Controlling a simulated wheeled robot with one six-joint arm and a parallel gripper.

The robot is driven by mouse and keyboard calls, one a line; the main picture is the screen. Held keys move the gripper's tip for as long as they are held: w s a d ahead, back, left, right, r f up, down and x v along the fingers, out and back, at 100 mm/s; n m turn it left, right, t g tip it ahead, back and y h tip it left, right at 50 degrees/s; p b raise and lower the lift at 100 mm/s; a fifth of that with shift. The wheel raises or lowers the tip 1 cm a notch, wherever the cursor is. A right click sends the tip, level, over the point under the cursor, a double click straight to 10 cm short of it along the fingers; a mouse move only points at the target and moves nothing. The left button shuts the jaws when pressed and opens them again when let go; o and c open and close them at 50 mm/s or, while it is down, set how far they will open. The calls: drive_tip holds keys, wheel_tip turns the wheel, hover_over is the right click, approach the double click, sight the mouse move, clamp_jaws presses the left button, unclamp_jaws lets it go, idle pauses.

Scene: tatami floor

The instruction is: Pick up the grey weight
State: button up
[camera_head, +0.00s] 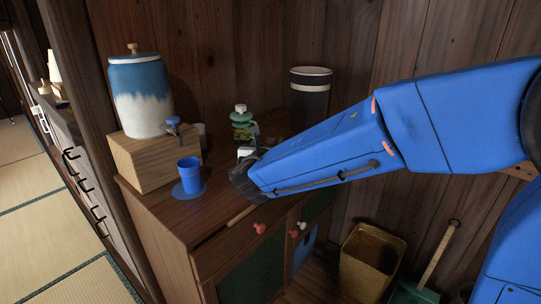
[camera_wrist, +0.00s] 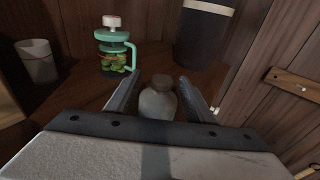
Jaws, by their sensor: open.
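The grey weight (camera_wrist: 158,100) shows in the wrist view as a rounded pale grey body with a narrower brownish top. It stands on the brown wooden cabinet top. My gripper (camera_wrist: 157,88) is open, with one dark finger on each side of the weight. I cannot tell whether either finger touches it. The lower part of the weight is hidden behind my gripper's palm. In the head view my blue arm reaches over the cabinet from the right and hides most of the gripper. I cannot make out the weight clearly there.
A green-handled jug (camera_head: 241,122) and a dark canister (camera_head: 309,98) stand behind the gripper. On the left are a blue cup (camera_head: 189,172) on a blue coaster and a blue-white dispenser (camera_head: 139,97) on a wooden box (camera_head: 146,164). A bin (camera_head: 369,262) stands on the floor.

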drive_tip(key=shift+w+d+f, duration=0.1)
drive_tip(key=shift+w+f, duration=0.1)
drive_tip(key=shift+w, duration=0.75)
drive_tip(key=shift+w+d+f, duration=0.15)
drive_tip(key=shift+w+f, duration=0.1)
drive_tip(key=shift+w, duration=0.75)
drive_tip(key=shift+w+d+f, duration=0.1)
drive_tip(key=shift+w+f, duration=0.1)
drive_tip(key=shift+w, duration=0.75)
clamp_jaws()
drive_tip(key=shift+r, duration=0.1)
